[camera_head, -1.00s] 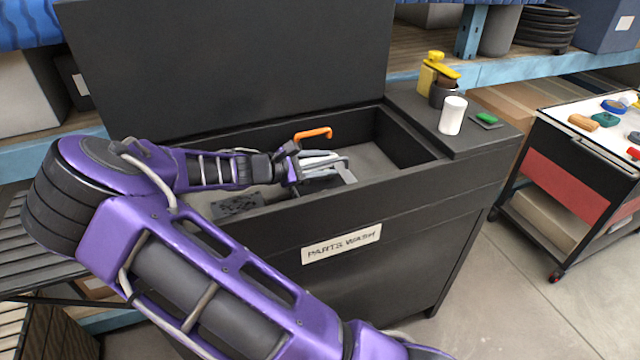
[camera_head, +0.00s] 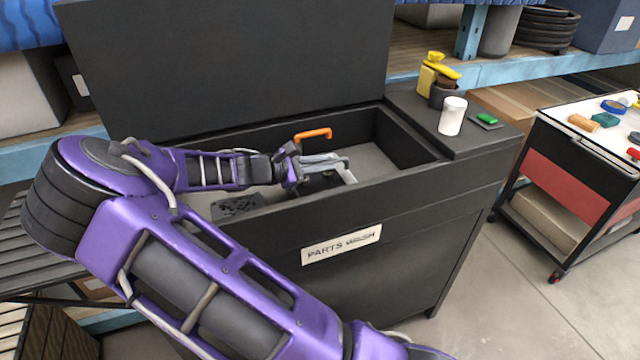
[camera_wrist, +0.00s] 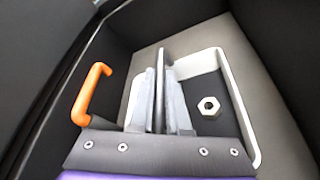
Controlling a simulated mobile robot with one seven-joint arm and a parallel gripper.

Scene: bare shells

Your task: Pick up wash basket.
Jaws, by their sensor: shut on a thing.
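The wash basket shows in the wrist view as a shallow dark tray with a pale rim (camera_wrist: 236,105) and an upright dark plate in its middle. In the head view the basket (camera_head: 348,172) sits inside the open parts-wash basin, partly hidden by my gripper. My gripper (camera_wrist: 160,90) is shut on the upright plate, one grey finger on each side; it also shows in the head view (camera_head: 324,164). A hex nut (camera_wrist: 208,106) lies in the basket's right part. The basket's near side is hidden behind my gripper's body.
The black basin (camera_head: 405,150) has walls around the basket and a raised lid (camera_head: 230,65) behind. An orange handle (camera_wrist: 92,95) stands left of the fingers; its mounting is unclear. A white cup (camera_head: 452,116) and yellow bottle (camera_head: 427,78) stand on the right ledge.

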